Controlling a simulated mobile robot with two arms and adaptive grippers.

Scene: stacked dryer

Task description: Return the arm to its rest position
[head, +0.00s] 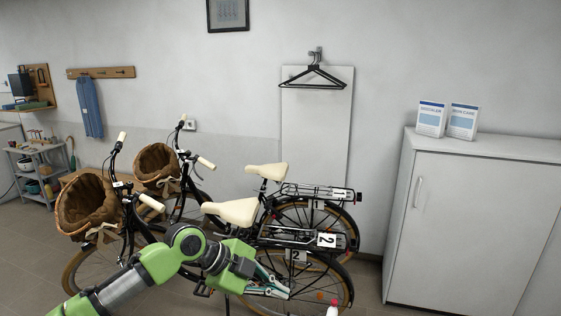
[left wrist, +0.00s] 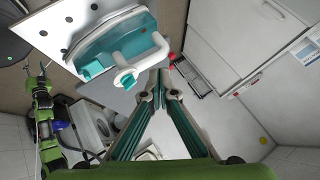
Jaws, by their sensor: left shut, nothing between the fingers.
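My left arm (head: 150,262) comes in from the bottom left of the head view. Its gripper (head: 280,290) is in front of the bicycles, with its teal fingers pointing to the lower right. In the left wrist view the fingers of my left gripper (left wrist: 164,92) come together at the tips, with nothing between them. Another green arm of mine (left wrist: 45,125) shows at the left of the left wrist view. The small gripper at its end (left wrist: 38,76) is too small to tell open from shut.
Two bicycles with cream saddles (head: 232,211) and wicker baskets (head: 87,205) stand behind my left arm. A white cabinet (head: 470,220) is at the right. A teal and white iron-like appliance (left wrist: 110,45) is near my left fingertips in the wrist view. Grey floor shows between.

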